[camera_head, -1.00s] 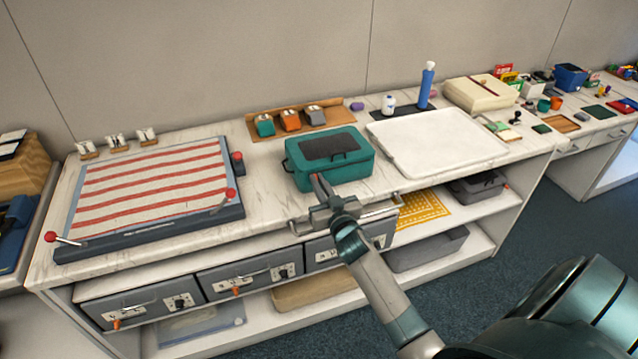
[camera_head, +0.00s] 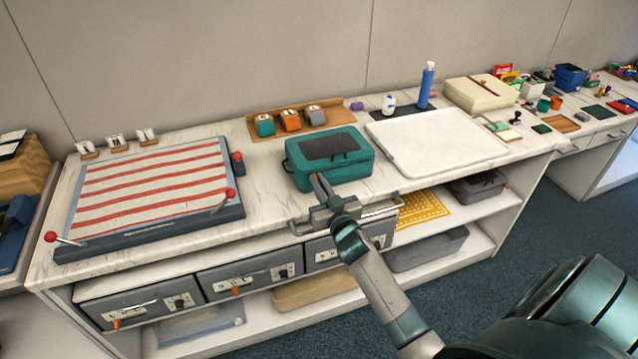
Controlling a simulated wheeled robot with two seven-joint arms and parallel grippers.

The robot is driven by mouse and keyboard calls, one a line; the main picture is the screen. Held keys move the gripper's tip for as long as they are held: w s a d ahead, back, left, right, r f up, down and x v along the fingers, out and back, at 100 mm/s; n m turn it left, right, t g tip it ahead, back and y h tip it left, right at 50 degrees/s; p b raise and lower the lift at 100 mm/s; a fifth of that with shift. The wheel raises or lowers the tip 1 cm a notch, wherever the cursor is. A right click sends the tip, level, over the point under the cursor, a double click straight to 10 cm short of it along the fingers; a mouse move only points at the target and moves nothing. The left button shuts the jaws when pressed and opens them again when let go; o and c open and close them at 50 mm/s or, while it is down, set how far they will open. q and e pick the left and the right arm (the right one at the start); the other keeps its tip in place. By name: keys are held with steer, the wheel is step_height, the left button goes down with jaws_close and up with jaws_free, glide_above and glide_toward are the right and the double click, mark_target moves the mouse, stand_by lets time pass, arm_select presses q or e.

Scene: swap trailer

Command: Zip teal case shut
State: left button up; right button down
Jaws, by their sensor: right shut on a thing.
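The teal case (camera_head: 349,170) lies on the marble-topped bench, with a dark panel on its lid. The lid looks down; I cannot tell how far the zip runs. My right gripper (camera_head: 319,184) reaches up from the lower right to the case's front left bottom corner. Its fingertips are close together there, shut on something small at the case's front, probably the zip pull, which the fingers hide. My left gripper is not in view.
A striped board (camera_head: 152,190) with red-knobbed levers lies to the left. A white tray (camera_head: 437,140) lies right of the case. Teal, orange and grey blocks stand on a brown mat (camera_head: 340,116) behind. Drawers (camera_head: 245,279) with handles sit below the bench's front edge.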

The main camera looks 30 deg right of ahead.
steer(key=s+d, duration=0.1)
steer(key=d, duration=0.4)
steer(key=s+d, duration=0.1)
steer(key=d, duration=0.5)
steer(key=s+d, duration=0.2)
steer(key=d, duration=0.4)
steer(key=shift+d, duration=0.25)
steer(key=c, duration=1.9)
jaws_free()
steer(key=shift+o, duration=0.2)
steer(key=shift+s, duration=0.1)
